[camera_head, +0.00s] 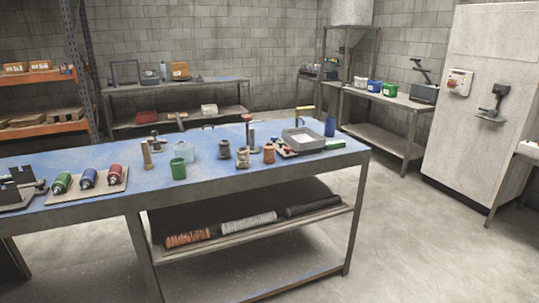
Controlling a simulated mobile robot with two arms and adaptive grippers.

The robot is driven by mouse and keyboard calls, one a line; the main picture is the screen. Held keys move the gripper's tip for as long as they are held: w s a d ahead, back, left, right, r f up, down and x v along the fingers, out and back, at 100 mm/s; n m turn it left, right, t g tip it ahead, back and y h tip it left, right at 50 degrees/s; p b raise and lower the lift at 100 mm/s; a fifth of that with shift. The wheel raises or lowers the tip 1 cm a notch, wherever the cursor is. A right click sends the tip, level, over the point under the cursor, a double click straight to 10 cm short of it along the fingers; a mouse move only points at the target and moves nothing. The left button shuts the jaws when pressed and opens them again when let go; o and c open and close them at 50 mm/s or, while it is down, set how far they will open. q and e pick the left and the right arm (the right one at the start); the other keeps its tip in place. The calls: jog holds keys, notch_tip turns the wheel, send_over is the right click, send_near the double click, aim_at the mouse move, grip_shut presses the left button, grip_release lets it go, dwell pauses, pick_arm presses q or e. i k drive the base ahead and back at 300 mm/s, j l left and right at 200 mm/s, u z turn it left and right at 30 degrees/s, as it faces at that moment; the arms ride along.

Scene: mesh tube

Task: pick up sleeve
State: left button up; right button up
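Three mesh tubes that look like sleeves lie end to end on the shelf under the blue-topped workbench. The copper-orange tube (188,238) is on the left. The silver-grey tube (248,223) is in the middle. The black tube (312,206) is on the right. I cannot tell which of them is the sleeve meant. Neither of my grippers shows in the head view.
The workbench (225,197) holds a green cup (178,169), a grey tray (303,139), a blue bottle (330,126), and a board with three coloured cylinders (88,178). A dark device (20,188) stands at its left end. The floor (430,250) at right is clear.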

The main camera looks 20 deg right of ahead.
aim_at(243, 155)
jog(key=i+j, duration=0.3)
jog(key=i+j+z, duration=0.1)
jog(key=i+j, duration=0.2)
jog(key=i, duration=0.25)
